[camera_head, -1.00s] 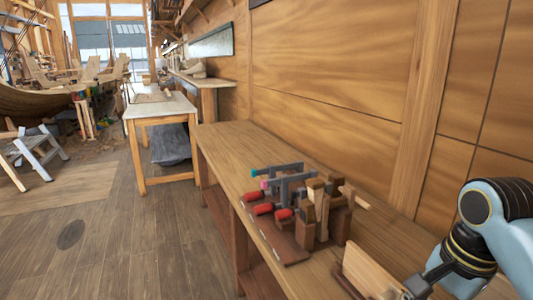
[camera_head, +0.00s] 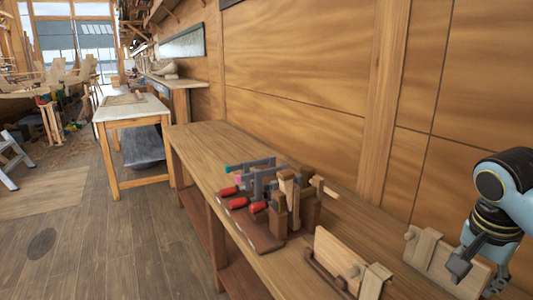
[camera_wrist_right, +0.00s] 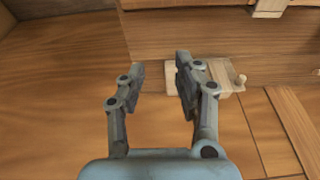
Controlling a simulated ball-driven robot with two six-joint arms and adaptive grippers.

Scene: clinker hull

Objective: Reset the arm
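My right gripper (camera_head: 477,272) hangs above the right end of the wooden bench (camera_head: 205,150), in front of a pale wooden board (camera_head: 437,268) with a strip and a peg. In the right wrist view my right gripper (camera_wrist_right: 160,70) is open, its two fingers apart with nothing between them. The board with the peg (camera_wrist_right: 222,72) shows there beyond the right finger. My left gripper is not in view.
A second wooden board (camera_head: 338,252) stands left of the gripper on the bench. Red-handled clamps (camera_head: 257,207) sit in a wooden rack (camera_head: 280,215) further left. A panelled wall (camera_head: 300,130) bounds the bench behind. A white-topped table (camera_head: 130,108) stands farther back.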

